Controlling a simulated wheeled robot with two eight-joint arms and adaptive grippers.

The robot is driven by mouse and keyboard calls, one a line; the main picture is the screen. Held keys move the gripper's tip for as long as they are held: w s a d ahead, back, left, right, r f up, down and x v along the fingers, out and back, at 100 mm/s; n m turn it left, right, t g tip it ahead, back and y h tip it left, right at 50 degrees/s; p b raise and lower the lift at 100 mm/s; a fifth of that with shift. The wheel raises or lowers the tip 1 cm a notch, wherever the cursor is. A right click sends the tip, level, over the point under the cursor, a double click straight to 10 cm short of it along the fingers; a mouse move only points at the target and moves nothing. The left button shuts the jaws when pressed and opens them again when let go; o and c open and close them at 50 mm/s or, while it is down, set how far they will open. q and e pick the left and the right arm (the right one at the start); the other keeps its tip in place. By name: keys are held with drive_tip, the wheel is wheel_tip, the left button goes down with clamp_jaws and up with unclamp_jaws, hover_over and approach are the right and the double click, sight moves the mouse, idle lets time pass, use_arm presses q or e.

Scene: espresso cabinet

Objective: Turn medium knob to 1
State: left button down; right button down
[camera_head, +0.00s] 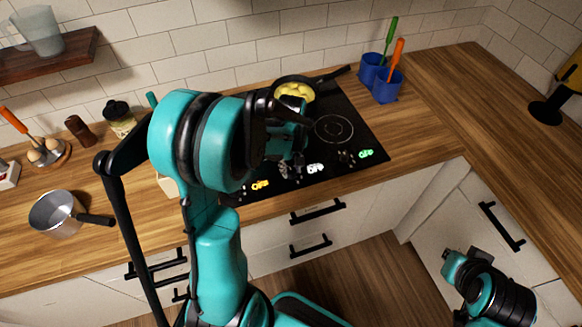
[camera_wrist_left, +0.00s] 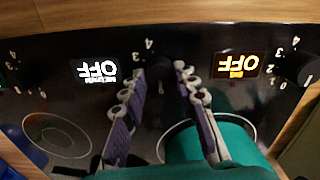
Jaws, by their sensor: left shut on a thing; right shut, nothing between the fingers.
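In the left wrist view, the dark medium knob (camera_wrist_left: 157,72) sits on the black cooktop panel beside the white display (camera_wrist_left: 95,69), which reads MEDIUM OFF upside down. My left gripper (camera_wrist_left: 160,80) has its two fingers on either side of this knob and is shut on it. In the head view my left gripper (camera_head: 290,168) reaches down to the front strip of the cooktop, left of the white display (camera_head: 315,168); my arm hides part of it. My right gripper (camera_head: 456,266) is low at the right, away from the cooktop, shut and empty.
An orange display (camera_head: 260,185) and a green display (camera_head: 365,153) flank the white one. Another knob (camera_wrist_left: 297,68) stands right in the wrist view. A pan (camera_head: 294,84) with yellow food sits at the cooktop's back. A saucepan (camera_head: 58,214) stands left. The right counter is mostly clear.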

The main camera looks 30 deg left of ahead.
sight(291, 171)
use_arm(q)
drive_tip(key=m, duration=0.3)
drive_tip(key=shift+m+b, duration=0.3)
drive_tip(key=shift+m, duration=1.9)
drive_tip(key=c, duration=1.2)
unclamp_jaws()
drive_tip(key=shift+o, duration=0.2)
wheel_tip(291, 171, up, 12)
